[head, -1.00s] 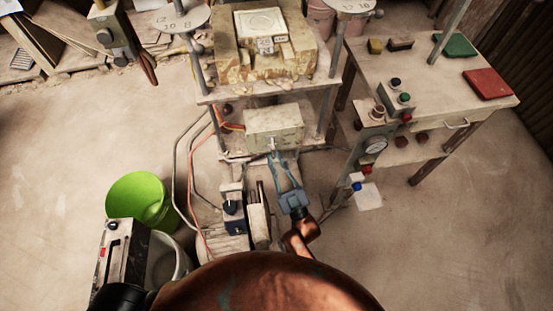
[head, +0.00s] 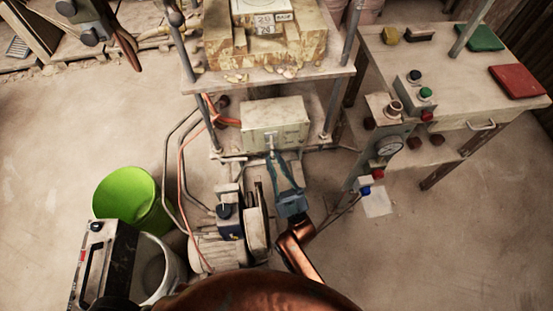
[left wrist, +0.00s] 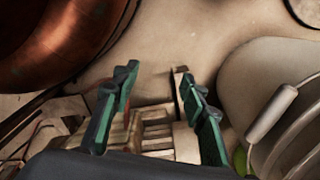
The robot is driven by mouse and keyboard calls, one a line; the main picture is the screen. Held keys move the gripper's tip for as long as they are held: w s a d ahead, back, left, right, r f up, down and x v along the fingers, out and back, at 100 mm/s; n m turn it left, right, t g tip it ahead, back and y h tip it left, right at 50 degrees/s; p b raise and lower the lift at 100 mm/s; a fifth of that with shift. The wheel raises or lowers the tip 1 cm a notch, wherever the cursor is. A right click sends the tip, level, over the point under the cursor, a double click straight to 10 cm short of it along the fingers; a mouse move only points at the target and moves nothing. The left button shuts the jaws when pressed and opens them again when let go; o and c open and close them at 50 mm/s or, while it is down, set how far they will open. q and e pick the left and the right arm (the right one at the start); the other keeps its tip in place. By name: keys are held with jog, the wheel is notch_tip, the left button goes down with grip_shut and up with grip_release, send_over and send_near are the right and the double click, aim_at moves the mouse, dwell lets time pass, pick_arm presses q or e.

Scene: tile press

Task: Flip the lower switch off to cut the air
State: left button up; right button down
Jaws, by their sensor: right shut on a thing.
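A pale grey switch box (head: 274,122) sits on the lower shelf of the press frame. A small switch lever (head: 270,141) sticks out of its front face. My right gripper (head: 273,158) comes up from below with its blue-grey fingers at this lever. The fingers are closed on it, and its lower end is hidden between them. Which way the lever is tipped is too small to tell. My left gripper (left wrist: 158,88) shows in the left wrist view with its green fingers spread and nothing between them.
A motor (head: 218,250) stands below the box, with hoses to its left. A green bucket (head: 125,190) and a pale bucket (head: 168,268) stand at left. Floor is clear at lower right.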

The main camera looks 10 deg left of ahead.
pick_arm(q)
jog(key=shift+w+d+r+b, duration=0.2)
jog(key=shift+w+r, duration=0.1)
jog(key=shift+r, duration=0.45)
jog(key=shift+w+d+r+b, duration=0.25)
jog(key=shift+w+r, duration=0.1)
jog(key=shift+r, duration=0.4)
jog(key=shift+w+d+r+b, duration=0.2)
jog(key=shift+w+r, duration=0.1)
jog(key=shift+r, duration=0.45)
pick_arm(e)
jog(key=shift+w+f+n+y, duration=0.1)
jog(key=shift+f+n+y, duration=0.1)
jog(key=shift+n+y, duration=0.15)
jog(key=c, duration=2)
grip_release()
jog(key=v, duration=1.2)
